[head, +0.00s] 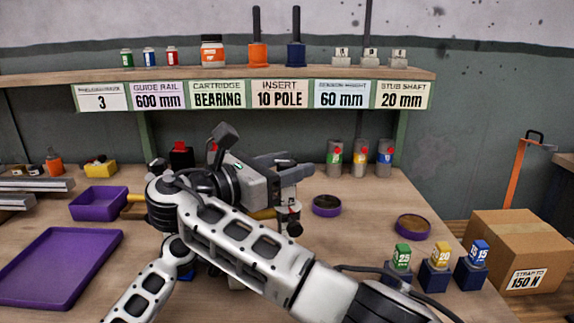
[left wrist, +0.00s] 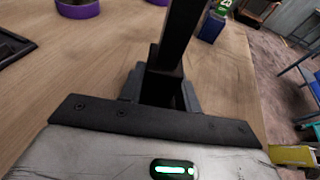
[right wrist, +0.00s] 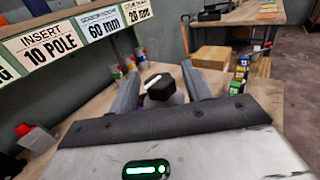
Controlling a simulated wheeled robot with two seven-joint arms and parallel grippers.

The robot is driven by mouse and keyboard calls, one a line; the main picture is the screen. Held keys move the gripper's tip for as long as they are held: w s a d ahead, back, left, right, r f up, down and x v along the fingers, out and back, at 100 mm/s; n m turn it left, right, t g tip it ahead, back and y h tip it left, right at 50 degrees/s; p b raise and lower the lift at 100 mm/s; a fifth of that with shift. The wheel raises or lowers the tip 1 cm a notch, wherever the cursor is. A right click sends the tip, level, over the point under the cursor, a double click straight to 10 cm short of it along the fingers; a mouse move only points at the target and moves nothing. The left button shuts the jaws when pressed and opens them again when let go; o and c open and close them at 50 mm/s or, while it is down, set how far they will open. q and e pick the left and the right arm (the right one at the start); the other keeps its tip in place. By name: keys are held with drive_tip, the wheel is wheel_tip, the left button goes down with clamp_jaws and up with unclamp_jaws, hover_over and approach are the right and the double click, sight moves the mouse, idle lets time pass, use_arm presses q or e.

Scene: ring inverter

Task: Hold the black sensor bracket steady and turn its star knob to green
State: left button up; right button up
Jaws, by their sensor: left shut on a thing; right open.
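My left gripper (left wrist: 161,88) is shut on the upright black bar of the sensor bracket (left wrist: 181,32) in the left wrist view. In the head view my right arm covers most of that area. My right gripper (head: 292,170) points right above the table, in front of the shelf. In the right wrist view my right gripper (right wrist: 161,70) is open, with a black knob (right wrist: 160,86) bearing a white mark between its fingers. I cannot tell whether the fingers touch it. No green mark shows on the knob.
Purple round dishes (head: 326,206) lie right of the gripper. Purple trays (head: 60,268) are at left. Several labelled blocks (head: 437,271) stand at front right, beside a cardboard box (head: 520,245). Three grey canisters (head: 360,158) stand at the back under the shelf (head: 220,77).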

sight(287, 162)
wheel_tip(287, 162, up, 10)
drive_tip(key=shift+r, duration=0.1)
idle(0.4)
use_arm(q)
drive_tip(key=o, duration=1.1)
drive_tip(key=shift+a, duration=0.1)
